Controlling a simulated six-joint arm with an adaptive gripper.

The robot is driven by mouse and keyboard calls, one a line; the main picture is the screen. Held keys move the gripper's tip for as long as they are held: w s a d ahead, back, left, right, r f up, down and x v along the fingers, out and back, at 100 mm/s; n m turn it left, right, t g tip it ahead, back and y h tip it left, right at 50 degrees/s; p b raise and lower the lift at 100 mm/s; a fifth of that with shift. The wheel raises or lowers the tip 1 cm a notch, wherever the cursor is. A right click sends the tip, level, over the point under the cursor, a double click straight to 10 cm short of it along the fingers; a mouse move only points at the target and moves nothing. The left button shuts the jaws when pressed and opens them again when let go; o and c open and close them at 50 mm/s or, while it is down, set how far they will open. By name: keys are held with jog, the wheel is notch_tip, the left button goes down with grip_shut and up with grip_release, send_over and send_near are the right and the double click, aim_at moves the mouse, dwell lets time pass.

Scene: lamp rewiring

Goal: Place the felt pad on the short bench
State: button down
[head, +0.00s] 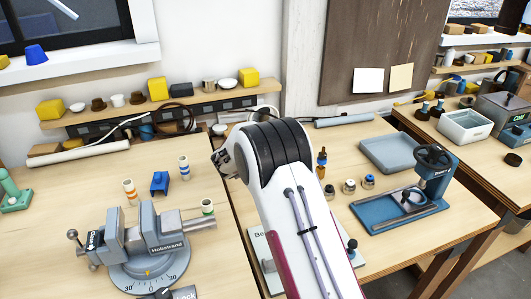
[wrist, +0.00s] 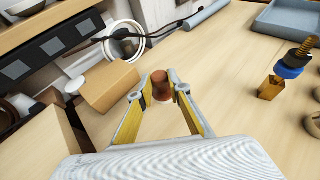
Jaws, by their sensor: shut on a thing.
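My gripper (wrist: 160,93) shows in the wrist view with both fingertips closed around a small reddish-brown round piece (wrist: 160,83), which looks like the felt pad. The piece is held above a pale wooden top; the gap below it is hard to judge. In the head view my arm hides the fingertips and the piece. The middle bench (head: 375,215) lies under and to the right of my arm and seems to be the short bench, though no label shows this. Its bare top also shows in the wrist view (wrist: 225,70).
A vise (head: 150,245) stands on the left bench. A wooden block (wrist: 110,87) and cable lie left of my gripper.

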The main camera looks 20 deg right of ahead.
jog(key=shift+f, duration=0.1)
jog(key=shift+f, duration=1.85)
jog(key=shift+f, duration=0.1)
jog(key=c, duration=1.9)
grip_release()
jog(key=shift+a, duration=0.1)
jog(key=shift+s+a+r, duration=0.35)
jog(key=shift+s+r, duration=0.05)
jog(key=shift+s, duration=0.05)
jog(key=v, duration=1)
jog(key=shift+s+a, duration=0.2)
jog(key=shift+s, duration=0.1)
